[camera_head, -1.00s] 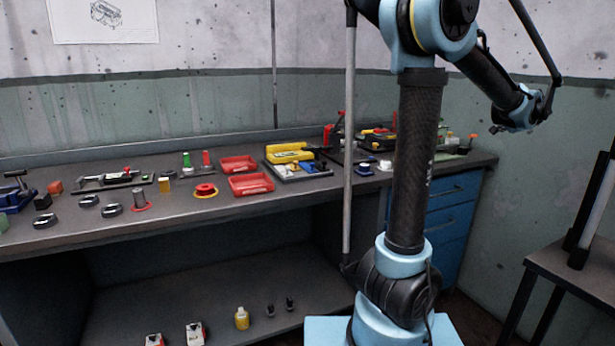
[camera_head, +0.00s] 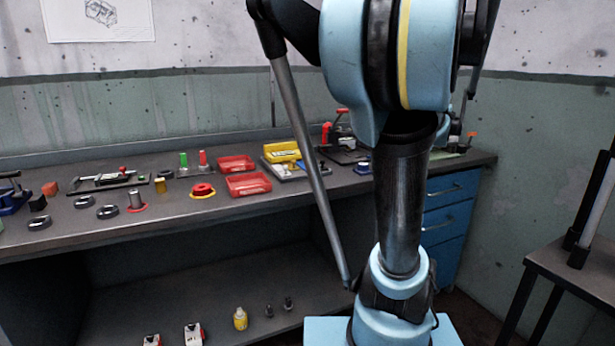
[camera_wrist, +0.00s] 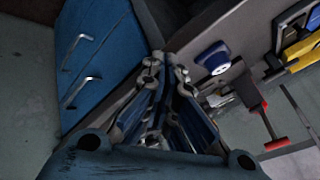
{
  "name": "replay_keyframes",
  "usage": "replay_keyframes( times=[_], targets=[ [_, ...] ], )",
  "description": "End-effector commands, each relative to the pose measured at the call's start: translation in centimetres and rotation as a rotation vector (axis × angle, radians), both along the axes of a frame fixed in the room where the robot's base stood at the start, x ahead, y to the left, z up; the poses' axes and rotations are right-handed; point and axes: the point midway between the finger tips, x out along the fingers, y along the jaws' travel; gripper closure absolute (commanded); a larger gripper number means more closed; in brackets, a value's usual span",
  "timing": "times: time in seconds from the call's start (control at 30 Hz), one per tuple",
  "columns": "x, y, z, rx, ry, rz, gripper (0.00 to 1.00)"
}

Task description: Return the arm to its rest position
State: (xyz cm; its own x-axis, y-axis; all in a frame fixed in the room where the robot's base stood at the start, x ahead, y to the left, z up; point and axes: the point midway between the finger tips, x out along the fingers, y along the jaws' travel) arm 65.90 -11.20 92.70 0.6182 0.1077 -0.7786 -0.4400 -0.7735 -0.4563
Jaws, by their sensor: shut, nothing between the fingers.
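My arm stands in the right half of the head view, its large blue and black joint high in front of the bench's right end. My gripper is hidden in the head view, behind my own arm. In the wrist view my gripper (camera_wrist: 172,62) points towards the bench end, its fingers drawn together and empty. The blue drawer cabinet (camera_wrist: 100,50) lies to the left of the fingers there. A blue and white object (camera_wrist: 213,57) on the bench top lies to their right, apart from them.
The workbench (camera_head: 100,245) holds rings, red trays (camera_head: 248,184), a yellow case and tools. Small items stand on its lower shelf (camera_head: 215,290). A dark side table (camera_head: 575,265) stands at the right. Open wall space lies between my arm and that table.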

Motion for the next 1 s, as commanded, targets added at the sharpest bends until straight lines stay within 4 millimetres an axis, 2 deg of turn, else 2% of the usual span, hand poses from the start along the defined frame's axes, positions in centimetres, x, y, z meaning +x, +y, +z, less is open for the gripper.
replay_keyframes(
  times=[0.03,0.1,0.3,0.43,0.6,0.8,1.0],
  targets=[
    [-1.6,2.1,-1.2,-0.021,0.031,0.053,1.0],
    [-3.9,4.4,-2.9,-0.056,0.078,0.122,1.0],
    [-10.8,9.0,-7.7,-0.162,0.206,0.307,1.0],
    [-15.3,10.6,-10.9,-0.239,0.285,0.419,1.0],
    [-20.0,11.3,-14.3,-0.33,0.366,0.531,1.0],
    [-22.5,11.2,-16.2,-0.387,0.413,0.591,1.0],
    [-22.8,11.2,-16.4,-0.393,0.418,0.597,1.0]
  ],
)
